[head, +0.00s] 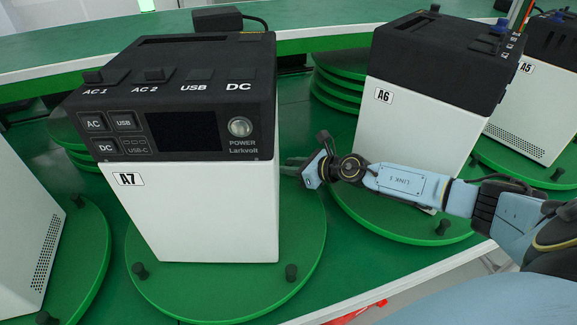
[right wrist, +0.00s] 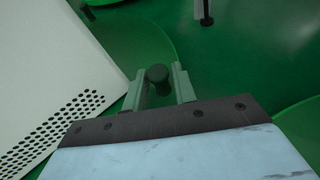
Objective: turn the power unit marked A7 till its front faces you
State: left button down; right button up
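The power unit marked A7 (head: 205,210) is a white box with a black top and stands upright on a round green turntable (head: 310,235). Its black panel with screen, buttons and round power knob shows in the head view, with the A7 label below. Two black pegs (head: 291,272) show on the turntable's near rim. My right gripper (head: 303,172) is at the unit's right side. In the right wrist view my right gripper (right wrist: 161,78) is open, with a dark peg (right wrist: 157,74) between its fingers, gaps showing. My left gripper is out of view.
Unit A6 (head: 420,130) stands on its own turntable (head: 400,225) to the right, and A5 (head: 535,105) beyond it. Another white unit (head: 25,235) is at the left edge. A vented white box (right wrist: 50,80) is close left of the fingers in the right wrist view.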

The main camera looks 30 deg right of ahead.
jog(key=shift+w+a+f, duration=0.25)
jog(key=shift+w, duration=0.25)
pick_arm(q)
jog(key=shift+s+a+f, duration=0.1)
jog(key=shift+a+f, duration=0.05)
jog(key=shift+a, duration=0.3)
pick_arm(e)
grip_shut()
